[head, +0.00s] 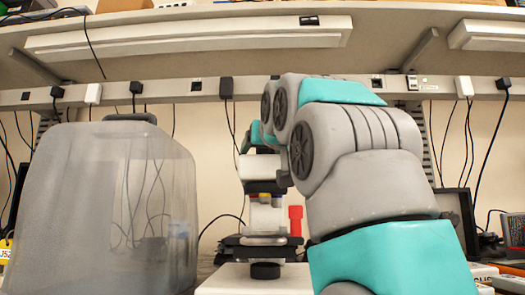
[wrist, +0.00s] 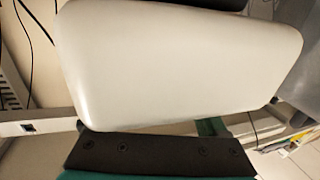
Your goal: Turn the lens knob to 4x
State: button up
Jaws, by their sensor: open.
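A microscope (head: 265,215) stands at the middle of the head view, with a white upper part, a black stage and a black round part low in front. A red upright piece (head: 295,220) shows at its right side; I cannot tell whether it is the lens knob. No magnification mark is readable. My arm reaches over from the right and hides part of the microscope's upper right. My gripper (wrist: 160,155) shows only as a dark edge low in the wrist view, its fingertips not clear. A large smooth white surface (wrist: 180,60) fills the view close in front of it.
A large translucent grey box (head: 100,205) with a dark handle stands left of the microscope. A shelf (head: 190,65) with a light bar runs overhead, and a power rail with plugs and cables lines the wall.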

jog(key=shift+w, duration=0.1)
grip_shut()
dwell(0.7)
